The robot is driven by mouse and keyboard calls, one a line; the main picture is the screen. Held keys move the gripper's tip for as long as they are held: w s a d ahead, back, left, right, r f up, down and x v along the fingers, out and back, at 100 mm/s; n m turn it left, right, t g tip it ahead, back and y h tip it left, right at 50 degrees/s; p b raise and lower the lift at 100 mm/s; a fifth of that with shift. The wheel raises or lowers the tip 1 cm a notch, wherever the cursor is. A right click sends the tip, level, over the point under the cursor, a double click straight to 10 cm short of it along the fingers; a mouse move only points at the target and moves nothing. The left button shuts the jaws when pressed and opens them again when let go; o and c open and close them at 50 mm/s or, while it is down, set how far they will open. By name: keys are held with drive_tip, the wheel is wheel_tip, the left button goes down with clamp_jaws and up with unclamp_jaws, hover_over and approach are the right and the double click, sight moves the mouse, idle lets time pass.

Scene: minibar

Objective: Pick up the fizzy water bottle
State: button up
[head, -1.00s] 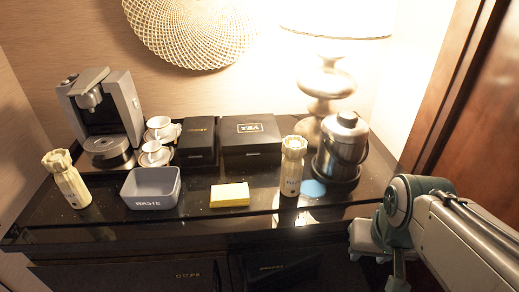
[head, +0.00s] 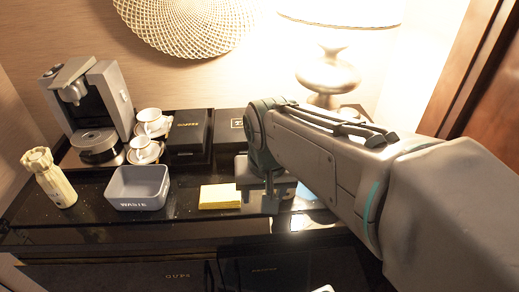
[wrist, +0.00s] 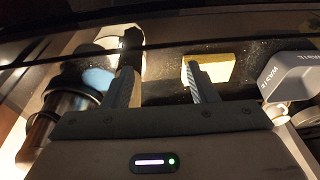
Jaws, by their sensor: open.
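Two cream bottles with ridged tops belong to this counter; I cannot read their labels well enough to say which is the fizzy water. One bottle (head: 48,178) stands at the left end in the head view. The other is hidden behind my arm there; a pale shape (wrist: 120,36) at the upper left of the wrist view appears to be it, partly covered by a dark patch. My gripper (wrist: 161,68) is open with nothing between its fingers. It points down over the counter between the yellow sponge and the kettle, with its left finger just below the pale shape.
The yellow sponge (head: 220,196) lies close to my gripper, and the grey waste bin (head: 139,188) stands left of it. A dark kettle (wrist: 68,100) and a blue disc (wrist: 98,78) are on the other side. Boxes, cups, a coffee machine (head: 90,110) and a lamp (head: 328,75) stand behind.

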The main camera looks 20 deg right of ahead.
drive_tip(key=w+d+r+m+g+h+p, duration=0.1)
drive_tip(key=w+d+r+m, duration=0.4)
drive_tip(key=r+m, duration=0.3)
drive_tip(key=w+d+r+m+g+p, duration=0.1)
drive_tip(key=w+d+r+m+g, duration=0.1)
drive_tip(key=w+d+r+m, duration=0.45)
drive_tip(key=f+m, duration=0.1)
drive_tip(key=f, duration=0.3)
drive_tip(key=s+f+m, duration=0.1)
drive_tip(key=f, duration=0.3)
drive_tip(key=f+m, duration=0.1)
drive_tip(key=f, duration=0.4)
drive_tip(key=shift+s+a+m+p, duration=0.25)
drive_tip(key=shift+s+a+p, duration=0.1)
drive_tip(key=shift+a, duration=0.05)
drive_tip(key=shift+c, duration=0.3)
clamp_jaws()
